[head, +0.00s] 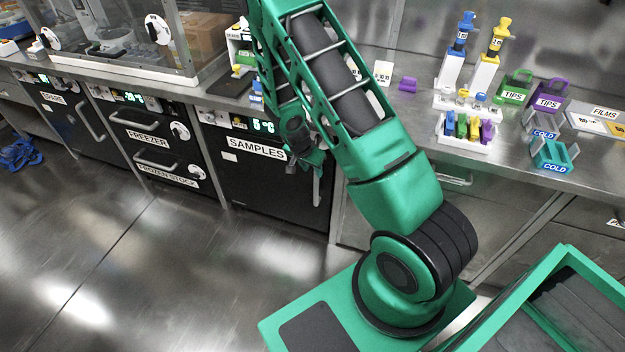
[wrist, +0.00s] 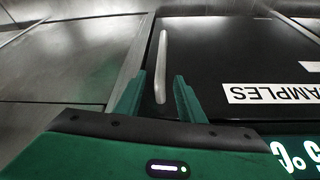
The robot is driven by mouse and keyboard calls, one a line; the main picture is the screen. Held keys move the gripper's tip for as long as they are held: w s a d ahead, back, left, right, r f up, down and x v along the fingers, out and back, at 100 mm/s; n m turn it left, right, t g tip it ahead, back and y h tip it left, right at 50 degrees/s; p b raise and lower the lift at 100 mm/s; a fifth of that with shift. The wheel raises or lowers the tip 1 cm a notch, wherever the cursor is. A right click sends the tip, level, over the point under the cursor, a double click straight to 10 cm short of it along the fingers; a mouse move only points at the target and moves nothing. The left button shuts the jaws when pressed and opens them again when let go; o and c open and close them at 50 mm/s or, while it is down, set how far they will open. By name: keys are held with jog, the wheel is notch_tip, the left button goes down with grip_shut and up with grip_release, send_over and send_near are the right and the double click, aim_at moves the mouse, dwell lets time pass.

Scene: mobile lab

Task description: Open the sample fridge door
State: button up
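The sample fridge is the black door (head: 262,180) with the white SAMPLES label and a green temperature display above it. The door looks shut. It also shows in the wrist view (wrist: 225,55), with its label (wrist: 270,94) upside down. Its upright pale handle (wrist: 162,50) is on the side away from the label; in the head view it is partly behind my gripper (head: 308,160). In the wrist view my gripper (wrist: 159,88) is open, its two green fingers on either side of the handle's near end. Gaps show between the fingers and the handle; the depth is hard to tell.
Freezer doors (head: 150,138) stand left of the sample fridge, and steel cabinet fronts (head: 400,200) to its right. The counter (head: 400,110) above holds racks, pipettes and coloured holders. The floor (head: 200,270) before the fridge is clear. Blue tangled items (head: 20,155) lie far left.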

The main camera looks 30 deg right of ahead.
aim_at(316, 179)
jog(key=x, duration=1.1)
jog(key=shift+w+a, duration=0.15)
grip_shut()
